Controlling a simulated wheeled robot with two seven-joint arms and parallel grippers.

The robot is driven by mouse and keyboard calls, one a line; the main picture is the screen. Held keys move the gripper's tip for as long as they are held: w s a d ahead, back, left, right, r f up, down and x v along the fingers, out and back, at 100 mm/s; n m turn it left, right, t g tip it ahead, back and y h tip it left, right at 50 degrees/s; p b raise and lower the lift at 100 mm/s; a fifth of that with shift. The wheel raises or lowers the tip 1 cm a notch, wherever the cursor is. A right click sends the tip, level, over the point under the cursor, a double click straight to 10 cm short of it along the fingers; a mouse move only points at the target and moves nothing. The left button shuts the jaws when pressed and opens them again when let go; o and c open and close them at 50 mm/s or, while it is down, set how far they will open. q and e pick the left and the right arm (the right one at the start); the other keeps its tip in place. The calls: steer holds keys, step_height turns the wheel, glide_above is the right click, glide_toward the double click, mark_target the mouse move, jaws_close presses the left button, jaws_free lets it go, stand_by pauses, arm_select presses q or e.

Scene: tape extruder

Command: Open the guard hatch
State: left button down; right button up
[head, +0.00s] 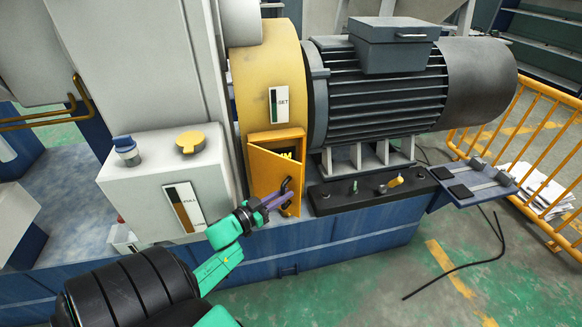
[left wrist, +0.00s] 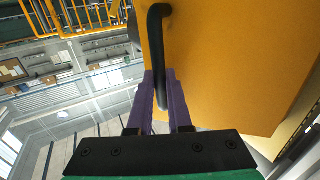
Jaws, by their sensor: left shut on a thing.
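The guard hatch (head: 272,172) is a small orange-yellow door on the yellow guard housing, left of the motor. It stands partly open, with a dark gap and yellow markings behind its upper edge. Its black bar handle (head: 286,188) is on the door's right side. My left gripper (head: 281,198) has purple fingers and is shut on the handle. In the left wrist view the fingers sit on either side of the black handle (left wrist: 158,50), with the orange door face (left wrist: 225,70) to the right. My right gripper is not in view.
A grey motor (head: 385,90) stands right of the housing. A dark panel (head: 365,190) with small levers lies below it. A white tank (head: 165,180) with blue and yellow caps stands left. A yellow railing (head: 535,140) is at right. Green floor in front is mostly clear, with a black cable (head: 465,265).

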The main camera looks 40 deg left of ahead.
arm_select(q)
steer(key=shift+s+a+f+p, duration=0.1)
steer(key=shift+s+a+p, duration=0.1)
steer(key=shift+s+p, duration=0.6)
steer(key=shift+s+a+p, duration=0.2)
steer(key=shift+s+p, duration=0.05)
steer(key=shift+s, duration=1)
steer(key=c, duration=1.1)
jaws_free()
steer(key=shift+c, duration=0.2)
steer(key=s+a, duration=0.2)
steer(key=s, duration=1.2)
steer(key=shift+s, duration=0.2)
